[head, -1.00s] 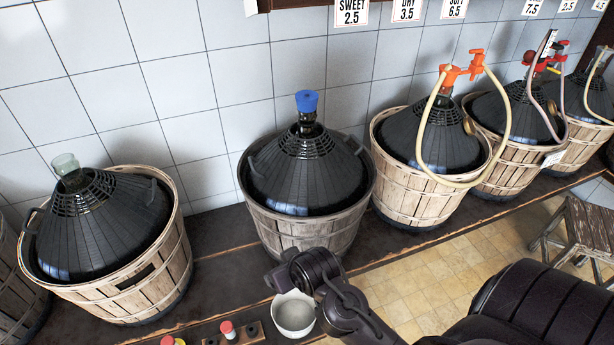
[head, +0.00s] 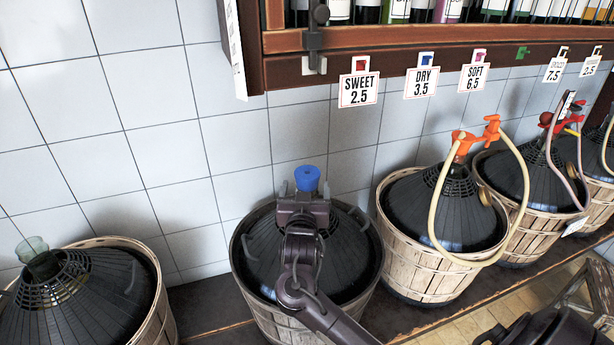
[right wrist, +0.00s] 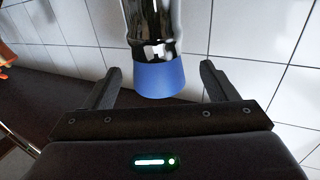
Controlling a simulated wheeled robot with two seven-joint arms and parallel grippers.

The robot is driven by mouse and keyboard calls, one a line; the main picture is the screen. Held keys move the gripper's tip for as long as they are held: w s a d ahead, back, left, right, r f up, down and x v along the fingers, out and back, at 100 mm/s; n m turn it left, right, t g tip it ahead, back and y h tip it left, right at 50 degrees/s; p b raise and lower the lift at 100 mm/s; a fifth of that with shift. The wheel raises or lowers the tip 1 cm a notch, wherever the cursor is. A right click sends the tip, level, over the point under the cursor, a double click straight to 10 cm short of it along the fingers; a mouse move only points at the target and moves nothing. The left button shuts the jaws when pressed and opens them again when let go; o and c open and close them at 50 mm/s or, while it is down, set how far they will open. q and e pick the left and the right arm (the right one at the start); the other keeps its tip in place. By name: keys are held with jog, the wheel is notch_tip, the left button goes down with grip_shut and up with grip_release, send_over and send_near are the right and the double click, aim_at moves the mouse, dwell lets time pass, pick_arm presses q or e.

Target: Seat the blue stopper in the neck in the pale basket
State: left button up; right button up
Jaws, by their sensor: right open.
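The blue stopper (head: 307,178) sits on top of the neck of the demijohn in the greyish middle basket (head: 240,268). In the right wrist view the stopper (right wrist: 160,79) shows below the shiny glass neck (right wrist: 150,28). My right gripper (head: 305,189) is open, with its fingers on either side of the stopper; in the right wrist view (right wrist: 159,85) gaps show on both sides. At the left, a lighter tan basket (head: 158,312) holds a dark demijohn (head: 75,305) with an open greenish glass neck (head: 38,258). My left gripper is not in view.
To the right, a basket (head: 420,262) holds a demijohn with an orange tap (head: 475,138) and a pale hose. More tapped baskets stand beyond it. A wooden shelf (head: 420,48) with bottles and price tags overhangs the back wall. The tiled wall is close behind.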

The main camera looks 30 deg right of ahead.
aim_at(308, 177)
jog(key=shift+w+d+r+p, duration=0.25)
jog(key=shift+w+d+p, duration=0.1)
jog(key=shift+w+d, duration=0.1)
jog(key=x, duration=0.1)
jog(key=p+x, duration=0.1)
jog(key=x, duration=0.1)
jog(key=shift+d+f, duration=0.15)
jog(key=shift+f, duration=0.1)
jog(key=shift+w+d+f+p, duration=0.15)
jog(key=shift+w+d+p, duration=0.2)
jog(key=shift+w, duration=0.2)
jog(key=c, duration=0.5)
jog(key=shift+c, duration=1.2)
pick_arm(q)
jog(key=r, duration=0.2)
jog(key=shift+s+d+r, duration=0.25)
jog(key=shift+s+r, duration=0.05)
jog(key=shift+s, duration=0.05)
pick_arm(e)
jog(key=c, duration=0.3)
